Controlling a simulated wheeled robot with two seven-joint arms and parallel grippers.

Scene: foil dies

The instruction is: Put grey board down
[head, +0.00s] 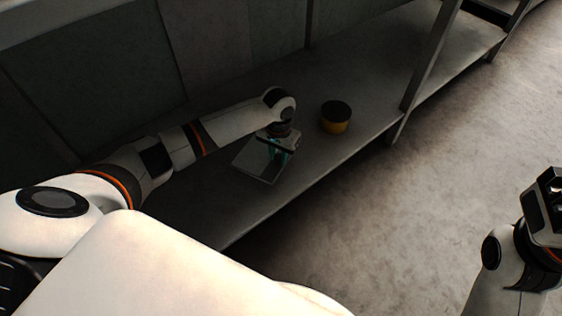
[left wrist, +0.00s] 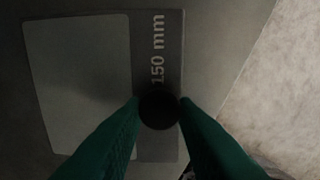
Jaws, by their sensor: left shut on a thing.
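The grey board (head: 258,165) is a flat plate over the lower shelf (head: 215,215). In the left wrist view the board (left wrist: 78,80) has a pale panel and a darker strip printed "150 mm". A round black knob (left wrist: 159,110) stands on the strip. My left gripper (head: 280,154), with green fingers, is shut on this knob, and the fingers show on both sides of it in the left wrist view (left wrist: 160,112). I cannot tell whether the board touches the shelf. My right gripper (head: 545,205) is at the right edge, away from the shelf; its fingers are unclear.
A round yellow container with a dark top (head: 335,117) stands on the shelf to the right of the board. A metal upright (head: 428,62) rises at the shelf's front edge. The shelf between container and upright is bare. Open floor (head: 420,210) lies to the right.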

